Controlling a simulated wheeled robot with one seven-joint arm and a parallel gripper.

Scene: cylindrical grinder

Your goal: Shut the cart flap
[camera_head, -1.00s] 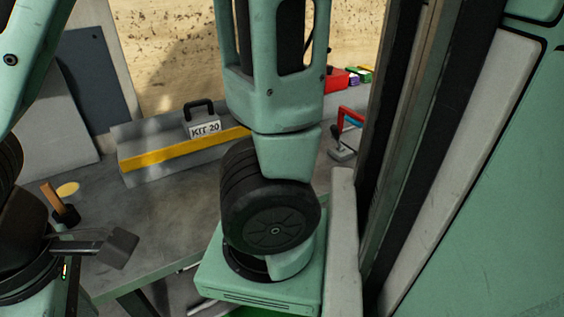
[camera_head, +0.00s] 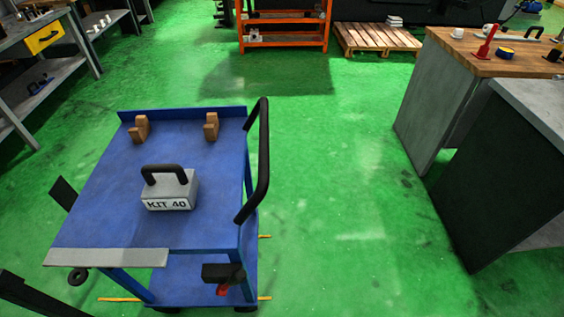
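A blue cart (camera_head: 108,205) stands on the green floor, left of centre in the head view. A light grey strip (camera_head: 108,257) runs along the left part of its near edge; it may be the flap, but I cannot tell how far it is open. A dark ring (camera_head: 78,276) hangs just below the strip. A black block with a red part (camera_head: 222,272) is at the cart's near right, below the top. I cannot make out my gripper in this view.
On the cart top are a grey KIT 40 weight (camera_head: 170,190) and two brown blocks (camera_head: 211,127). A black handle (camera_head: 262,165) rises at its right. Benches (camera_head: 420,90) stand at right, an orange rack (camera_head: 284,42) and pallet (camera_head: 375,38) behind. Green floor between is clear.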

